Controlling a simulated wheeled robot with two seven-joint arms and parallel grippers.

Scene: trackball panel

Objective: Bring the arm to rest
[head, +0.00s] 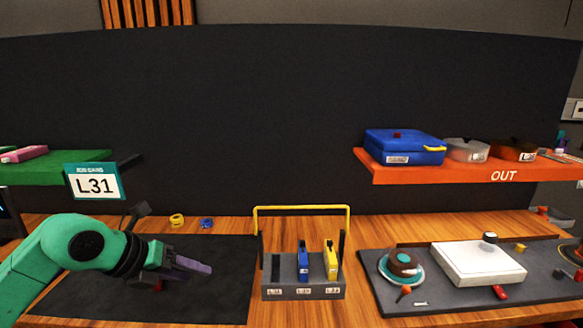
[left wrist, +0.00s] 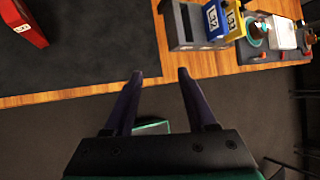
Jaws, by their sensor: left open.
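My left gripper (head: 203,267) reaches in from the left over the dark mat (head: 215,300), its fingers pointing right. In the left wrist view its two purple fingers (left wrist: 160,74) are apart with nothing between them, near the table's front edge. A red block with a white label (left wrist: 24,20) lies on the mat at that view's upper left. In the head view only a bit of red shows under the gripper, mostly hidden. My right gripper is not in view.
A grey rack (head: 303,293) holds a blue cartridge (head: 303,262) and a yellow one (head: 332,262), under a yellow bar (head: 300,208). Right of it, a dark tray (head: 395,301) carries a white box (head: 478,263) and a round device (head: 403,263). An orange OUT shelf (head: 440,176) hangs above.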

